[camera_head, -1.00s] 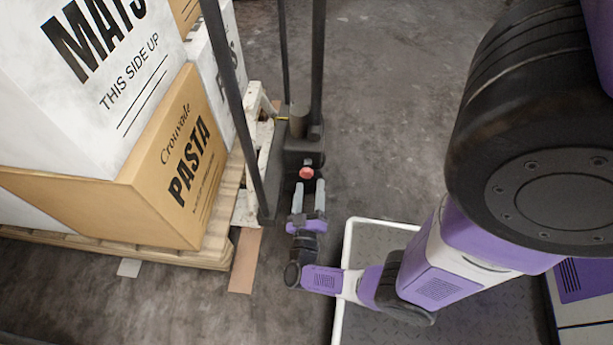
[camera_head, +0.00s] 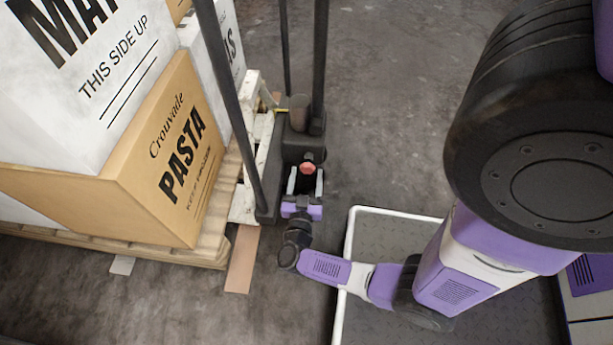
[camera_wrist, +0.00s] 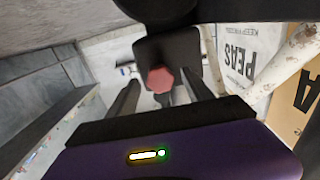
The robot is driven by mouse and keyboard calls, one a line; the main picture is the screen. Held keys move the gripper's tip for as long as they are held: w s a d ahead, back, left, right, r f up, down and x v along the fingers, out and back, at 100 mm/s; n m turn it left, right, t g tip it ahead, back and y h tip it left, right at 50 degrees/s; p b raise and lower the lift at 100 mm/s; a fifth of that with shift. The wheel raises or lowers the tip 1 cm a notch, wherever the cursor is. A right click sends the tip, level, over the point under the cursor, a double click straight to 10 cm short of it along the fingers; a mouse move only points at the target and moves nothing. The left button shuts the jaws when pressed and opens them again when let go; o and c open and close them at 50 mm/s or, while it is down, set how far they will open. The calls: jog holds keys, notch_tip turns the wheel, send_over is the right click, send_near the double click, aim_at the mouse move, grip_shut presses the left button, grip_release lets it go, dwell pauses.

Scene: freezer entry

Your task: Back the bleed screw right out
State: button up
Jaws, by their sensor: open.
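The bleed screw has a red head and sits on the dark pump body (camera_head: 300,145) of the pallet jack. In the head view the red head (camera_head: 307,168) is just beyond my fingertips. In the wrist view the red head (camera_wrist: 160,79) looks six-sided and shows between my two fingers. My gripper (camera_head: 305,182) is open, its fingers pointing at the pump body. In the wrist view my gripper (camera_wrist: 163,95) has a finger on each side of the head, with gaps visible. Whether the fingertips reach past the head, I cannot tell. The screw's shank is hidden.
Dark upright bars (camera_head: 236,110) of the jack rise left of the pump. A wooden pallet (camera_head: 205,250) carries a pasta carton (camera_head: 175,150) and white boxes (camera_head: 105,85). A tan board (camera_head: 243,258) lies on the floor. Open floor (camera_head: 395,110) lies to the right.

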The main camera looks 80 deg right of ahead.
jog(key=shift+d, duration=0.25)
grip_shut()
jog(key=shift+r+n+p, duration=0.2)
jog(key=shift+n+p, duration=0.1)
jog(key=shift+p, duration=0.2)
jog(key=shift+r+n+p, duration=0.1)
jog(key=shift+n+p, duration=0.8)
jog(key=shift+p, duration=0.3)
jog(key=n+p, duration=0.1)
jog(key=n, duration=0.2)
jog(key=shift+f+p, duration=0.3)
jog(key=shift+p, duration=0.05)
